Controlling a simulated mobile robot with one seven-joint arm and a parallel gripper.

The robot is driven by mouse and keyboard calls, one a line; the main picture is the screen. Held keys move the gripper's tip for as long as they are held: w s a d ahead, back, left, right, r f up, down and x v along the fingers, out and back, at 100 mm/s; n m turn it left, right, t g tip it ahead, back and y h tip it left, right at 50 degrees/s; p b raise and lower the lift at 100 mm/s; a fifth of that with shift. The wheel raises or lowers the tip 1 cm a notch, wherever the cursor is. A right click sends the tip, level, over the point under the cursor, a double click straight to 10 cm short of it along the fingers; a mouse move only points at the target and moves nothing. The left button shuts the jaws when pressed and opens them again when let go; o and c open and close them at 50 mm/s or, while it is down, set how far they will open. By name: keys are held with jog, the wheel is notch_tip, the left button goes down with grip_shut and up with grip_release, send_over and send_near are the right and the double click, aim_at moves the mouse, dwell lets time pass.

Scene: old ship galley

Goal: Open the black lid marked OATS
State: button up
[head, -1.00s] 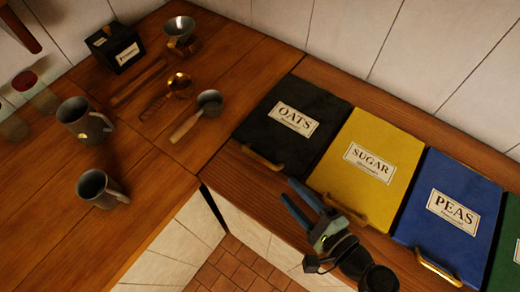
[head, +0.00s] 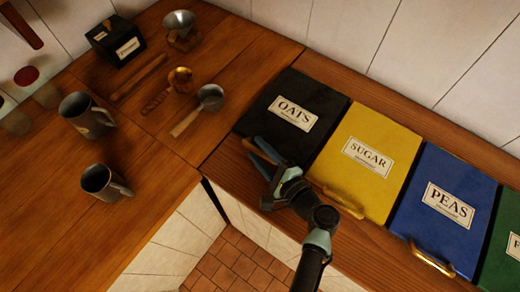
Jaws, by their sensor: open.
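The black lid marked OATS (head: 292,112) lies flat and closed in the wooden counter, left of the yellow SUGAR lid. Its white label faces up. Its brass handle, on the front edge, is hidden behind my gripper. My gripper (head: 262,150) is open, with its two blue fingers over the front edge of the black lid. I cannot tell whether the fingers touch the handle.
The yellow SUGAR lid (head: 367,165), blue PEAS lid (head: 445,212) and a green lid (head: 505,245) lie to the right. Two grey mugs (head: 87,115), metal scoops (head: 210,97) and a black box (head: 115,38) stand on the left counter. A tiled wall closes the back.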

grip_shut()
dwell(1.4)
